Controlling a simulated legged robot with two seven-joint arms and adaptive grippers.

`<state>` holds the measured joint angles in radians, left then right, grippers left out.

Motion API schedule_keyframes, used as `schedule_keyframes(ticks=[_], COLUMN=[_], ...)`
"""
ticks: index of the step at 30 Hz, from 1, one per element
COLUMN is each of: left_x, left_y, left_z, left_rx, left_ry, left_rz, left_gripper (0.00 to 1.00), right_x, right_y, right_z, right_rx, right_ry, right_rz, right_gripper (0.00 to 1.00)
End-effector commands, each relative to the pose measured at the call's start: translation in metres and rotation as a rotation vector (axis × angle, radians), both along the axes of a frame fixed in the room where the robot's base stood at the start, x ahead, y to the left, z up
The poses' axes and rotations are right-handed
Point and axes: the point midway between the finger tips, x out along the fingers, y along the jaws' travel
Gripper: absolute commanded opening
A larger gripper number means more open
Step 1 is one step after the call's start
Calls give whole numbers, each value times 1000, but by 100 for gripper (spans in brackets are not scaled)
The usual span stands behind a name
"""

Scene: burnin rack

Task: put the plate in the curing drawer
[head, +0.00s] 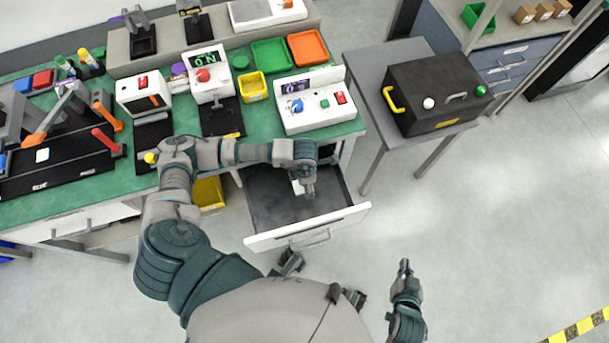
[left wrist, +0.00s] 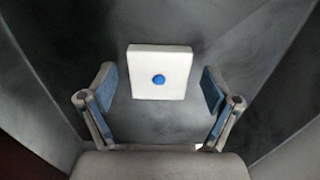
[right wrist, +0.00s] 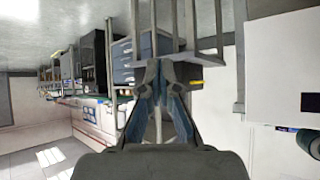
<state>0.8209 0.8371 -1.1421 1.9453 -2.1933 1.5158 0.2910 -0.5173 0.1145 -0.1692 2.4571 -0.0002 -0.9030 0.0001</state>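The plate is a white square with a blue dot (left wrist: 160,88). It lies inside the open drawer (head: 261,242), seemingly on the dark floor. A white bit of the plate (head: 297,187) shows in the head view beside my left gripper (head: 308,194), which hides the rest. In the left wrist view my left gripper (left wrist: 160,88) is open, one finger on each side of the plate with a gap to both. My right gripper (head: 404,268) hangs over the bare floor right of the drawer. Its fingers (right wrist: 159,80) come together with nothing between them.
The green bench (head: 75,190) above the drawer carries test units, trays and a black fixture. A grey side table (head: 365,75) with a black box (head: 437,90) stands to the right. A yellow bin (head: 208,192) sits left of the drawer. The floor (head: 500,220) at right is free.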

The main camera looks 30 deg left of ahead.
Motion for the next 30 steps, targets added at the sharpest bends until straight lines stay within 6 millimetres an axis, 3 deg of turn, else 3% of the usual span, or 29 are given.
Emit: schedule_keyframes(ticks=[8, 16, 21, 30], left_x=[0, 1, 1, 0], left_y=[0, 1, 0, 0], left_z=[6, 54, 73, 77], left_rx=[-1, 0, 0, -1], left_ry=[-2, -5, -1, 1], left_rz=[0, -1, 0, 0], left_gripper=[89, 89, 89, 89], right_x=[-2, -38, -53, -58], right_y=[-1, -14, -20, -21], right_z=[0, -14, -21, -24], right_rx=[-4, -54, -76, -81], right_ry=[18, 218, 305, 330], right_rz=[-1, -10, -14, -16], right_gripper=[0, 0, 0, 0])
